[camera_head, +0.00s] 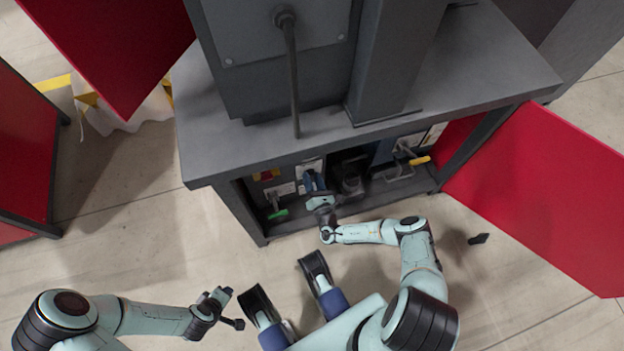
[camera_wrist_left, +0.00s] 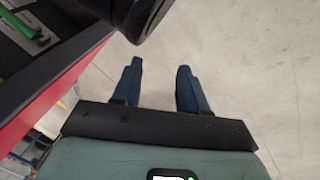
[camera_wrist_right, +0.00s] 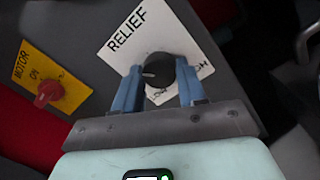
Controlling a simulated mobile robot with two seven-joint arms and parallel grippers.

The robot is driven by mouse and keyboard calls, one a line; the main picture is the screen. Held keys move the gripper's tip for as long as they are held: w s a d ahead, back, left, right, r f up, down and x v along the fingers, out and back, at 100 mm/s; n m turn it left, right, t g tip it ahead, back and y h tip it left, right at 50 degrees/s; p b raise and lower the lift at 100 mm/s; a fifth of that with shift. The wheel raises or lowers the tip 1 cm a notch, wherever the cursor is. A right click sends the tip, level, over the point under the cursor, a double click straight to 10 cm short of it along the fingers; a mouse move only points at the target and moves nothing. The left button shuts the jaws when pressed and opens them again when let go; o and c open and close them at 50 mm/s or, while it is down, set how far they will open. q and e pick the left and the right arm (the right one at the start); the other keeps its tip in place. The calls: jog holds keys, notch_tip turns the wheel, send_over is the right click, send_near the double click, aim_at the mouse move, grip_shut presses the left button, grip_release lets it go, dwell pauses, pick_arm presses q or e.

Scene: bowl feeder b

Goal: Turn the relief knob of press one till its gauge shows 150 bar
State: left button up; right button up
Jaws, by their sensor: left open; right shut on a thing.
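The relief knob (camera_wrist_right: 160,68) is black and round with a pale pointer line, seen in the right wrist view. It sits on a white plate (camera_wrist_right: 118,48) marked RELIEF, with a partly hidden LOW–HIGH scale. My right gripper (camera_wrist_right: 158,76) is shut on the knob, one blue finger on each side. In the head view my right gripper (camera_head: 314,181) reaches into the opening under the grey press table (camera_head: 450,85). My left gripper (camera_head: 224,294) is open and empty above the floor; its fingers also show in the left wrist view (camera_wrist_left: 160,72). I can make out no gauge reading.
A yellow MOTOR plate with a red switch (camera_wrist_right: 47,92) is left of the knob. A green handle (camera_head: 278,214) and a yellow handle (camera_head: 419,161) stick out at the opening. A red panel (camera_head: 545,190) stands at the right. Floor before the press is mostly clear.

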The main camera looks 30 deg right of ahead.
jog(key=m, duration=0.4)
jog(key=shift+s+a+f+h+b, duration=0.1)
jog(key=shift+f+h+b, duration=0.1)
jog(key=shift+h+b, duration=0.15)
pick_arm(q)
jog(key=shift+g, duration=0.7)
jog(key=shift+s+a+f+b, duration=0.15)
jog(key=shift+s+f+b, duration=0.1)
jog(key=shift+s+f, duration=0.6)
jog(key=shift+s+a+f+b, duration=0.1)
jog(key=shift+s+f+b, duration=0.1)
jog(key=shift+s+f, duration=0.65)
pick_arm(e)
jog(key=shift+m, duration=2)
pick_arm(q)
jog(key=shift+s, duration=0.15)
pick_arm(e)
jog(key=shift+a, duration=0.1)
jog(key=o, duration=1.1)
jog(key=shift+c, duration=0.2)
jog(key=shift+r, duration=0.1)
